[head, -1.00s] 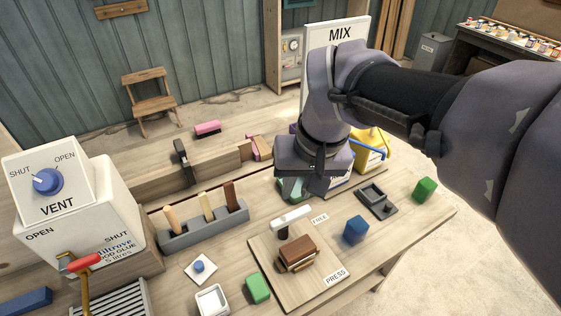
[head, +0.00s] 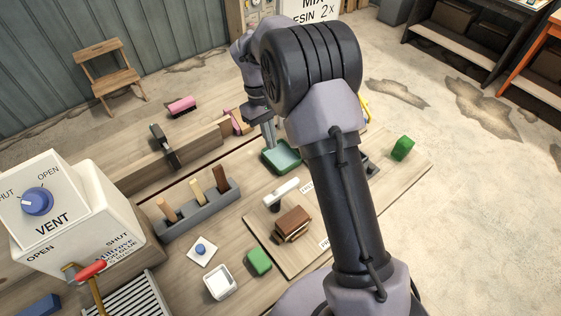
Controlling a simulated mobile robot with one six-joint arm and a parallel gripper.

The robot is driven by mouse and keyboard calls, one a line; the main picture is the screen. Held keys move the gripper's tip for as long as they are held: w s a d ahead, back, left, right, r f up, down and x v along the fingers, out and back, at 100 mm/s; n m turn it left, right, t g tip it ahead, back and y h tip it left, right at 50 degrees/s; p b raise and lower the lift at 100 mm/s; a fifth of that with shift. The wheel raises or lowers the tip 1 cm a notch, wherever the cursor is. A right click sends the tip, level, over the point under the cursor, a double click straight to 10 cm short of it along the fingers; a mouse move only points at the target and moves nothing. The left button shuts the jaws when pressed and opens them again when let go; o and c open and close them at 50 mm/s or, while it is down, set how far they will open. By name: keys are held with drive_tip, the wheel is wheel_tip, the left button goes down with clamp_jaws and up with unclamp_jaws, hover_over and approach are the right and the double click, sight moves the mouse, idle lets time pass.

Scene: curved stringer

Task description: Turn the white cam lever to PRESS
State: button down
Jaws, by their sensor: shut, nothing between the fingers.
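The white cam lever (head: 287,189) sits on a dark post on a wooden board (head: 262,236). Its handle points to the upper right, towards the partly covered FREE label (head: 307,186). The PRESS label (head: 325,243) is at the board's lower right, mostly hidden by my arm. A brown block stack (head: 292,223) is on the board beside the lever. My gripper (head: 269,145) is shut and empty, pointing down by a green tray (head: 284,158), beyond the lever and apart from it.
A grey rack (head: 200,215) with several upright wooden pieces stands left of the board. A green block (head: 259,261), a white dish (head: 219,282) and a blue button (head: 201,249) are near the board's left side. A white VENT box (head: 85,215) is at far left.

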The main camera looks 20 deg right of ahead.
sight(282, 191)
drive_tip(key=s+d+f+b, duration=0.2)
drive_tip(key=s+f+b, duration=0.2)
drive_tip(key=f, duration=0.5)
drive_tip(key=shift+s+d, duration=0.15)
drive_tip(key=shift+s, duration=0.7)
